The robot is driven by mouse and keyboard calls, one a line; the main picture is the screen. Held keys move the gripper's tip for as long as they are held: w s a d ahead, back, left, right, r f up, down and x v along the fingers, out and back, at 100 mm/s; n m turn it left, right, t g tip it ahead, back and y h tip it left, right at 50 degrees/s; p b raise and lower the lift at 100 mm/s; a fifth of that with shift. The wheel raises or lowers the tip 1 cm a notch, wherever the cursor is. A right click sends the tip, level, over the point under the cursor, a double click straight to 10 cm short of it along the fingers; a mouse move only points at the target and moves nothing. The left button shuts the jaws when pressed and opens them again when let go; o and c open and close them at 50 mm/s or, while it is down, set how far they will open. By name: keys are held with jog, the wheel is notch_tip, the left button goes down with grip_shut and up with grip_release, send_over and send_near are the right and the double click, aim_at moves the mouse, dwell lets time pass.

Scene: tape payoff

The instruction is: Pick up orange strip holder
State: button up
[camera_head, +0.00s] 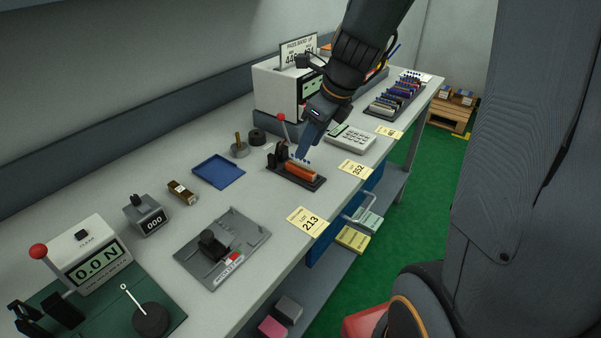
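The orange strip holder (300,171) is a small orange block lying on a dark base plate (314,184) near the middle of the bench. The fingers hide part of the base's back side.
A red-knobbed lever (281,118) stands left of my gripper, close to it. A white box instrument (277,88) stands behind. A keypad device (351,138) lies to the right, a blue tray (218,172) to the left. Lot card 352 (356,169) lies near the front edge.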

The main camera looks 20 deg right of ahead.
aim_at(301, 167)
jog(key=shift+w+f+m, duration=0.1)
jog(key=shift+w+m, duration=0.15)
jog(key=shift+m, duration=0.05)
jog(key=shift+w+f, duration=0.1)
jog(key=shift+f, duration=0.2)
jog(key=x, duration=0.4)
jog(key=b+x, duration=0.1)
jog(key=x, duration=0.2)
jog(key=shift+s+a, duration=0.1)
jog(key=shift+s, duration=0.15)
grip_shut()
